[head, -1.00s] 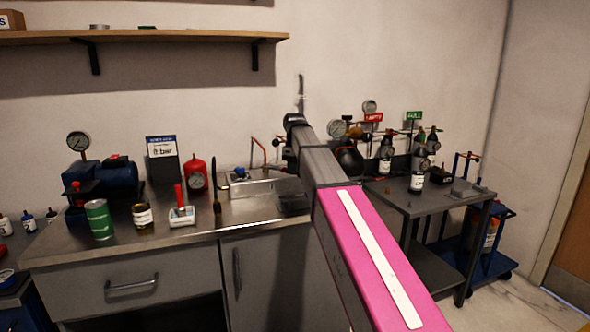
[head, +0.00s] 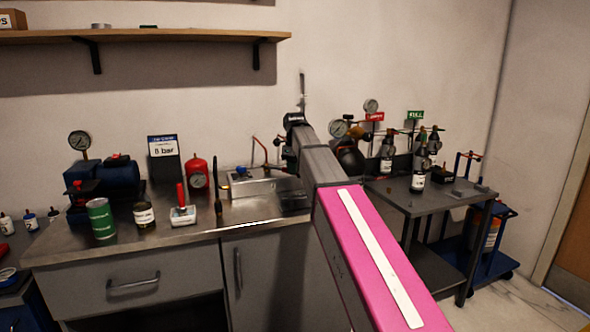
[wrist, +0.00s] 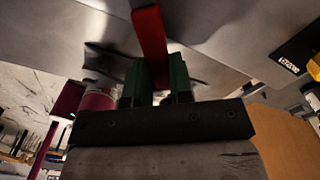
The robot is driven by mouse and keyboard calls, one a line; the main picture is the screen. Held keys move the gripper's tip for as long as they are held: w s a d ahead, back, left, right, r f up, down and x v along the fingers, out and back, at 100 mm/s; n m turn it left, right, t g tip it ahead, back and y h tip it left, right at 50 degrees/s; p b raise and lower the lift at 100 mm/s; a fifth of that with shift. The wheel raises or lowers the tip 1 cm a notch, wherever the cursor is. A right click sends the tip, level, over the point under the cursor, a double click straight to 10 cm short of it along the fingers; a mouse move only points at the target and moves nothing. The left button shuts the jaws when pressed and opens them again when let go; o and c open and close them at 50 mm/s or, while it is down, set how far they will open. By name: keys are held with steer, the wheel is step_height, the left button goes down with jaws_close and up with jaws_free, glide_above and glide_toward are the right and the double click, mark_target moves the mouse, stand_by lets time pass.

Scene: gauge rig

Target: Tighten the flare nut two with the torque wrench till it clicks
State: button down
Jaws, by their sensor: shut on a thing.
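My gripper (wrist: 157,80) shows in the wrist view with its green fingers closed on a red bar (wrist: 149,35). A pale metal block (head: 262,187) with a thin reddish pipe (head: 265,149) stands on the bench left of my arm's far end. I cannot make out flare nut two in either view.
The steel bench (head: 150,245) carries a green can (head: 101,219), a dark jar (head: 144,215), a red cylinder with a gauge (head: 196,178) and a blue compressor (head: 105,182). A grey cart (head: 450,200) with gauges and bottles stands right of my arm. A shelf (head: 150,35) hangs above.

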steer(key=shift+s+a+m, duration=0.75)
steer(key=shift+s+m, duration=0.3)
steer(key=shift+m, duration=0.05)
stand_by(1.0)
steer(key=shift+w+d+n, duration=0.7)
steer(key=shift+w+n, duration=0.25)
steer(key=shift+n, duration=0.05)
stand_by(0.6)
steer(key=shift+s+d, duration=1.65)
steer(key=shift+d, duration=0.3)
steer(key=shift+r, duration=0.2)
steer(key=shift+r, duration=2.05)
